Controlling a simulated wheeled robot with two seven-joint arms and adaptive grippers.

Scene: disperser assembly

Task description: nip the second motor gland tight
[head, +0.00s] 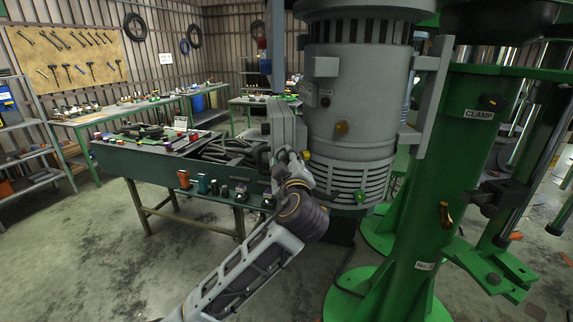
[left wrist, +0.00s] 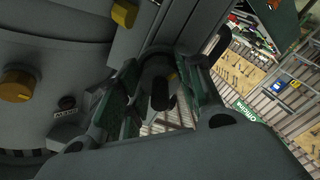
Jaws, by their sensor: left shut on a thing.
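The large grey motor (head: 350,110) stands upright in the head view, with a box-like housing (head: 283,128) on its left side. My left gripper (head: 286,163) is up against the lower part of that housing. In the left wrist view, my left gripper (left wrist: 162,98) has its two fingers on either side of a dark, rounded gland (left wrist: 158,72) that sits at the housing's edge. It is shut on this gland. The gland's far side and its thread are hidden. I cannot tell how tightly it is seated. My right gripper is not in view.
A green column (head: 455,170) labelled CLAMP stands right of the motor. A dark green workbench (head: 130,160) with cables and small coloured parts on it lies behind and left of my arm. Yellow and dark knobs (left wrist: 18,84) stick out of the motor close to the fingers. The floor at left is clear.

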